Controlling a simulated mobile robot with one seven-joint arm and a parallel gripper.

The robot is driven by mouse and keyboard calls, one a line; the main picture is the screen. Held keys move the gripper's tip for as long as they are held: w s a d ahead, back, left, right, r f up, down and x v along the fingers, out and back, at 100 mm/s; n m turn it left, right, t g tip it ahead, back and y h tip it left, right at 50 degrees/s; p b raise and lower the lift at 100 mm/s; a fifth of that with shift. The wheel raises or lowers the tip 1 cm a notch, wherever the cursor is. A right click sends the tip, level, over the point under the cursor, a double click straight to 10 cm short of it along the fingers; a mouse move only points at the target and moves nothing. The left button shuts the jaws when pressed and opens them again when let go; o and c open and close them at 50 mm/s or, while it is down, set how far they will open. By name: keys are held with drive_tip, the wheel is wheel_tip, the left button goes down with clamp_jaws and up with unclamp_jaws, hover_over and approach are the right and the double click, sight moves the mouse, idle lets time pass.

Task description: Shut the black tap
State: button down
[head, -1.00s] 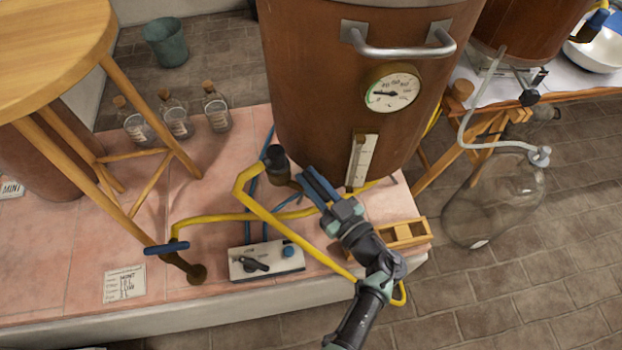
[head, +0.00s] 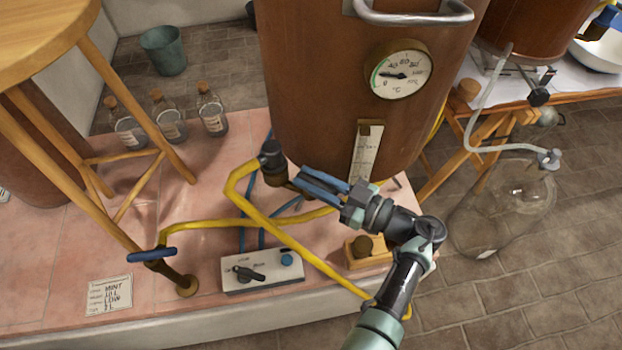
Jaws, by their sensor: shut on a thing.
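The black tap (head: 293,183) sits low on the front of the large copper vessel, by a brown outlet fitting (head: 275,168) with a yellow hose. My gripper (head: 308,180) comes in from the right. Its two blue fingers are shut on the tap's dark handle, which shows only in part between them. The fingers hide most of the handle, so its exact angle is hard to tell.
The copper vessel (head: 310,90) stands close behind the fingers, with a dial gauge (head: 401,70). A blue-handled tap (head: 152,254), a control box (head: 262,272) and a small wooden rack (head: 358,262) lie nearby. A glass carboy (head: 505,205) stands at right.

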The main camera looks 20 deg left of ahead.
drive_tip(key=c, duration=0.8)
unclamp_jaws()
drive_tip(key=shift+o, duration=0.2)
drive_tip(key=s+d+b, duration=0.1)
drive_tip(key=d+b, duration=0.1)
drive_tip(key=d, duration=1)
drive_tip(key=shift+s+d, duration=0.4)
